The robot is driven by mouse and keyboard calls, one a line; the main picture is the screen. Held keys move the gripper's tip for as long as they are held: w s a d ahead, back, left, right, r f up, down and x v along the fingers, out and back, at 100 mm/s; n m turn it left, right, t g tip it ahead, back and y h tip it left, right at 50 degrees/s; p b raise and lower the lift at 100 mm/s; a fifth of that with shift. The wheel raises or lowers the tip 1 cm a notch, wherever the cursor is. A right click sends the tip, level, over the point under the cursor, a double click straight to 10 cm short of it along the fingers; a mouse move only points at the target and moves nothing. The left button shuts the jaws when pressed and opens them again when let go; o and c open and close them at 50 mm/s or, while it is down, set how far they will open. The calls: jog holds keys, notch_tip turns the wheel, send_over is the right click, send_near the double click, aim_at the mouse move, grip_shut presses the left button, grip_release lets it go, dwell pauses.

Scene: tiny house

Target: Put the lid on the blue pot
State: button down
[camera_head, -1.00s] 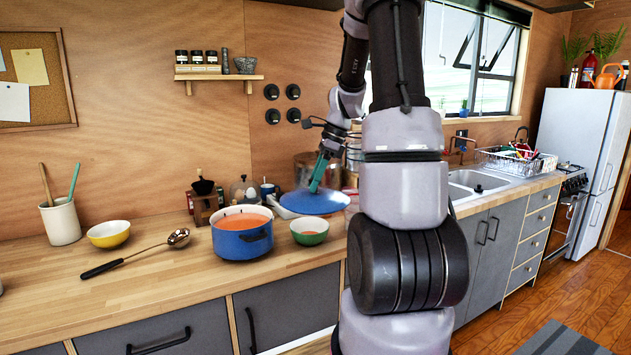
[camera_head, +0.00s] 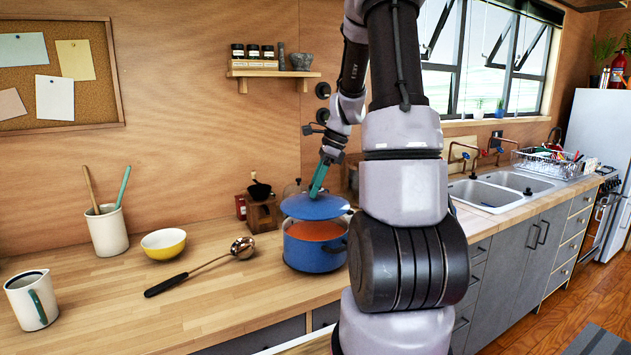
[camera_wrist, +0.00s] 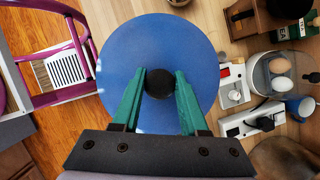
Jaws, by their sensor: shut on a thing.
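The blue pot (camera_head: 314,256) stands on the wooden counter with orange-red contents showing inside. The blue lid (camera_head: 316,207) hangs from my gripper (camera_head: 318,182), a little above the pot's back part. The lid looks about level and apart from the pot, with the orange-red contents visible below its front edge. In the wrist view my gripper's green fingers (camera_wrist: 160,84) are shut on the lid's dark round knob (camera_wrist: 158,80), with the blue disc of the lid (camera_wrist: 150,38) spread beneath. The lid hides the pot in the wrist view.
A ladle (camera_head: 205,266) lies left of the pot, beside a yellow bowl (camera_head: 163,244). A coffee grinder (camera_head: 262,213) is close behind the pot.

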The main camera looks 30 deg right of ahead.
aim_at(318, 197)
jog(key=shift+d+f, duration=0.1)
jog(key=shift+f, duration=2.35)
jog(key=shift+f, duration=0.5)
dwell(0.5)
jog(key=shift+c, duration=1.8)
grip_release()
jog(key=shift+o, duration=0.4)
jog(key=shift+o, duration=1.4)
jog(key=shift+r, duration=0.1)
jog(key=shift+r, duration=3.45)
